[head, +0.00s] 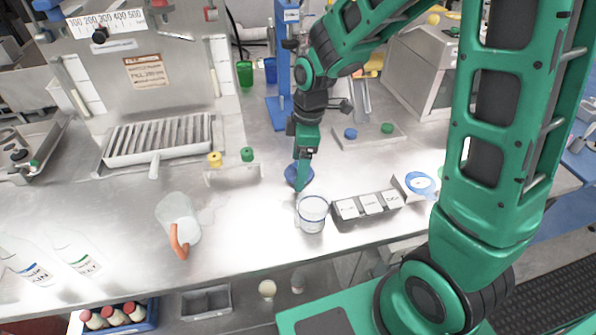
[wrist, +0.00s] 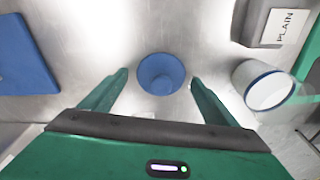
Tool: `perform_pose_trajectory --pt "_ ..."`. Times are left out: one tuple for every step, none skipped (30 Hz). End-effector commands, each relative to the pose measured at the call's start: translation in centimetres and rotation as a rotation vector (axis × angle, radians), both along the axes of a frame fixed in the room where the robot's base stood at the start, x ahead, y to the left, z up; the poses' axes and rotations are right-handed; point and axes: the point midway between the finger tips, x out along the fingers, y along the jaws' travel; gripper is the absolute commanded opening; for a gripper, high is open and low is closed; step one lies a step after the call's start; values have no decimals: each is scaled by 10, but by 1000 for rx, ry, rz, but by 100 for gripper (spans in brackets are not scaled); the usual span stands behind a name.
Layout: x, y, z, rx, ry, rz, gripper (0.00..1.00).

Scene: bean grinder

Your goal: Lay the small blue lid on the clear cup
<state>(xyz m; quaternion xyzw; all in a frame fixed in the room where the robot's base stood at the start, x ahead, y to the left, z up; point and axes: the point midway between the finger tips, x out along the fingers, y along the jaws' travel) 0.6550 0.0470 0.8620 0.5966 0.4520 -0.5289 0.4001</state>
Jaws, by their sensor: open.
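The small blue lid (wrist: 161,74) is round and lies on the metal bench. In the wrist view it sits between the two spread fingers of my gripper (wrist: 158,77), with bare bench on both sides of it. In the head view the lid (head: 293,177) is partly hidden by my gripper (head: 300,183), which points down over it. The clear cup (head: 312,216) has a blue rim and stands upright just in front and to the right of the lid. It also shows in the wrist view (wrist: 284,99), at the right, with its mouth uncovered.
A dark box with white labels (head: 367,205) stands right of the cup. A tray with a blue-and-white disc (head: 420,184) is further right. A blue stand (head: 284,108) rises behind my gripper. Bench between jug and cup is clear.

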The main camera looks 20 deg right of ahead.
Motion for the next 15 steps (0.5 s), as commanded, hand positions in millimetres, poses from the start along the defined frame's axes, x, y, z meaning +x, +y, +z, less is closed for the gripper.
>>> perform_pose_trajectory --pt "0 0 0 0 0 0 82" --pt "0 0 0 0 0 0 82" --pt "0 0 0 0 0 0 75" --pt "0 0 0 0 0 0 67" --pt "0 0 0 0 0 0 60" --pt "0 0 0 0 0 0 51" --pt "0 0 0 0 0 0 43" --pt "0 0 0 0 0 0 38" --pt "0 0 0 0 0 0 38" --pt "0 0 0 0 0 0 38" --pt "0 0 0 0 0 0 38" --pt "0 0 1 0 0 0 38" --pt "0 0 1 0 0 0 38" --pt "0 0 1 0 0 0 38" --pt "0 0 1 0 0 0 38"
